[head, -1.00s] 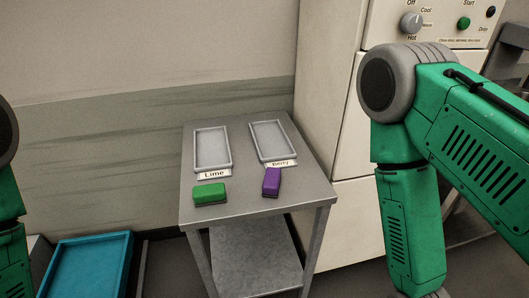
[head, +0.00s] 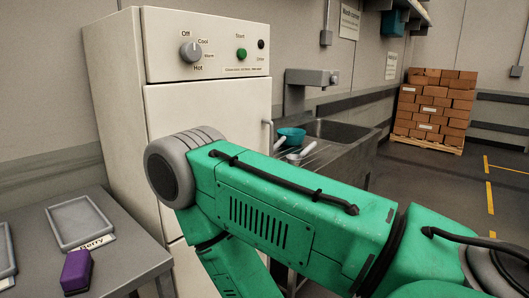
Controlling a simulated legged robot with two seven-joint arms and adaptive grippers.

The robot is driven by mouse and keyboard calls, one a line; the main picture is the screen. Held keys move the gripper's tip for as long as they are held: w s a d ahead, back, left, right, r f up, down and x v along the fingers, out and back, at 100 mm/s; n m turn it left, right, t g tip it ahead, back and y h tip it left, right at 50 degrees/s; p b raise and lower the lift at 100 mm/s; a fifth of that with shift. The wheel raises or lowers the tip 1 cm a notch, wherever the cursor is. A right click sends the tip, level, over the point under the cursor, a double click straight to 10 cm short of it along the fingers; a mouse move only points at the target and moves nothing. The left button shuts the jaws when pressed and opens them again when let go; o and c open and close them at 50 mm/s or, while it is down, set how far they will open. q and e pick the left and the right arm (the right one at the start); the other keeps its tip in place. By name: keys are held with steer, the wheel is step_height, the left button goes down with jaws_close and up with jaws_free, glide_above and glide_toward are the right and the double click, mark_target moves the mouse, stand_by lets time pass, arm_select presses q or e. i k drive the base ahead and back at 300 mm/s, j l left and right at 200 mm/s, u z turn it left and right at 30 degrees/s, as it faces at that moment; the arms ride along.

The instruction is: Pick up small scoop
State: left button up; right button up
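A teal cup-shaped thing (head: 291,136) sits on the sink counter behind my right arm. Pale handle-like pieces (head: 302,153) lie just in front of it, partly hidden by the arm. I cannot tell whether any of these is the small scoop. My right arm crosses the middle of the view, but its gripper is out of the picture. My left arm and gripper are not in view.
A cream cabinet (head: 205,100) with a dial stands left of the sink (head: 345,132). A grey table (head: 125,245) at lower left holds a grey tray (head: 80,222) and a purple block (head: 76,271). Stacked boxes (head: 435,105) stand far right, with open floor before them.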

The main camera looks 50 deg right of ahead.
mark_target(283, 139)
steer(key=l+u, duration=0.1)
steer(key=l, duration=0.45)
steer(key=l+u, duration=0.1)
steer(key=l, duration=0.5)
steer(key=k+l+u, duration=0.15)
steer(key=l, duration=0.4)
steer(key=l+u, duration=0.1)
steer(key=l, duration=0.5)
steer(key=k+l+u, duration=0.1)
steer(key=l, duration=0.45)
